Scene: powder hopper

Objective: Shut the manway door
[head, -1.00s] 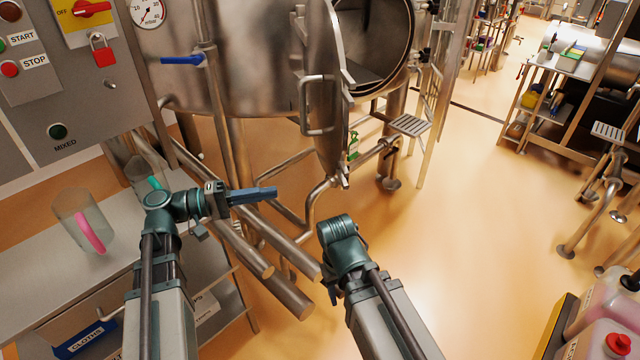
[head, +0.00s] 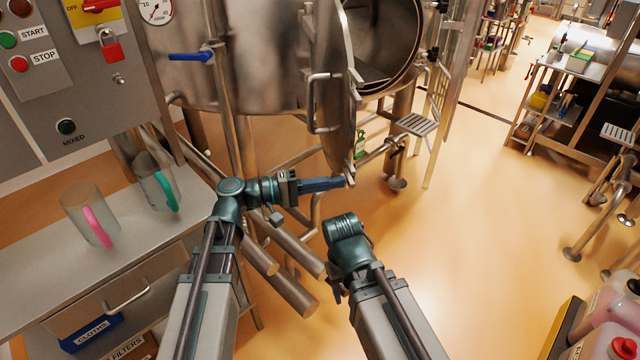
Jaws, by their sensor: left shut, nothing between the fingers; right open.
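The manway door (head: 343,95) is a steel disc standing open, seen nearly edge-on, with a bar handle (head: 313,103) on its left face. The round manway opening (head: 385,45) shows dark inside the steel vessel (head: 245,65), right of the door. My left gripper (head: 338,183) is shut and empty. Its fingertips appear just below the door's lower edge; I cannot tell if they touch it. My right gripper (head: 334,290) is low in the middle, pointing away and mostly hidden behind its own wrist.
A bench at left holds a pink-handled jug (head: 88,220) and a green-handled jug (head: 158,185). A control panel (head: 75,80) hangs above it. Steel pipes (head: 285,285) lie below my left wrist. A step (head: 417,125) stands below the opening.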

